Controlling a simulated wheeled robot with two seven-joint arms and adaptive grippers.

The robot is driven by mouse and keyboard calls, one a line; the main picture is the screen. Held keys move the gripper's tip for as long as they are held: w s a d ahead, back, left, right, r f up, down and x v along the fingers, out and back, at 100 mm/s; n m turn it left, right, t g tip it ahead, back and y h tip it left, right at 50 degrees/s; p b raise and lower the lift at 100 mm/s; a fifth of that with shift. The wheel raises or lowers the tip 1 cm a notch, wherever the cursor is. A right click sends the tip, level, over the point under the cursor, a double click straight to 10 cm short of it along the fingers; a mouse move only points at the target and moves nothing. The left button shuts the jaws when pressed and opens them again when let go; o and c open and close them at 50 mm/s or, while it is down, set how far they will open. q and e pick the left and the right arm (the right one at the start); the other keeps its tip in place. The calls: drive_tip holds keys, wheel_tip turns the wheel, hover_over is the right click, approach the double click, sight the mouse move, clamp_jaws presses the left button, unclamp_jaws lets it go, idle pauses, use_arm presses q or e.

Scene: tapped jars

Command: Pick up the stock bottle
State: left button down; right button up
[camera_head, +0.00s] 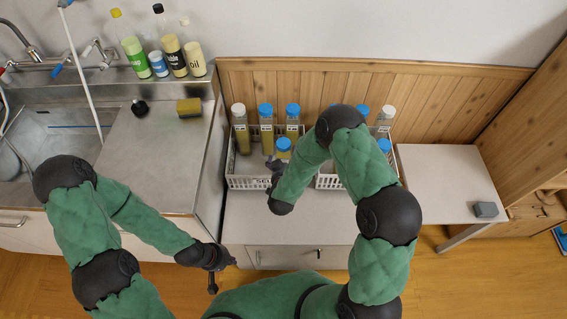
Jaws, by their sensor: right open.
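A white basket (249,183) with a partly hidden label stands on the white counter. It holds tall bottles of yellowish liquid: a white-capped one (241,135) and two blue-capped ones (266,135) (292,123). A lower blue-capped bottle (283,146) is at its front right. I cannot tell which one is the stock bottle. My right gripper (274,167) is open at the basket's front right, close to the lower bottle; whether they touch is unclear. My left gripper (225,264) hangs low in front of the counter, away from the bottles; its jaws are too small to read.
A second white basket (327,182), partly behind my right arm, holds blue-capped bottles and a white-capped one (384,120). A white side table (440,180) at the right is mostly clear.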

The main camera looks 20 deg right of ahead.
drive_tip(key=b+x, duration=0.1)
drive_tip(key=x, duration=0.3)
drive_tip(key=shift+w+f+b, duration=0.1)
drive_tip(key=shift+w+b, duration=0.1)
drive_tip(key=shift+b, duration=0.15)
drive_tip(key=shift+w+d, duration=0.15)
drive_tip(key=shift+w, duration=0.15)
